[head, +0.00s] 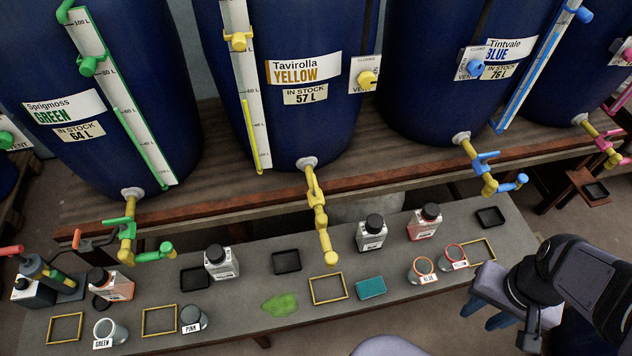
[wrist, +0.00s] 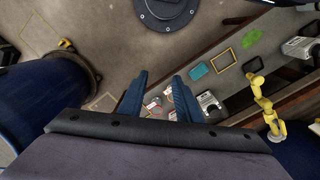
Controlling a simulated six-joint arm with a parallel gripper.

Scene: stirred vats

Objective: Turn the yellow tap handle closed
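The yellow tap (head: 319,205) sticks out from the foot of the blue vat (head: 290,120) labelled Tavirolla YELLOW, in the middle of the head view. Its handle and body are both yellow, so I cannot tell the handle's exact angle. The tap also shows at the right of the wrist view (wrist: 264,105). My gripper (head: 490,318) is at the lower right of the head view, well to the right of the tap and apart from it. In the wrist view its two blue fingers (wrist: 160,76) are spread with a gap between them, holding nothing.
A grey bench (head: 250,310) below the taps carries bottles, cups, black trays, yellow frames, a teal sponge (head: 370,288) and a green cloth (head: 280,304). The green tap (head: 128,235) and blue tap (head: 487,168) flank the yellow one. Space directly before the yellow tap looks clear.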

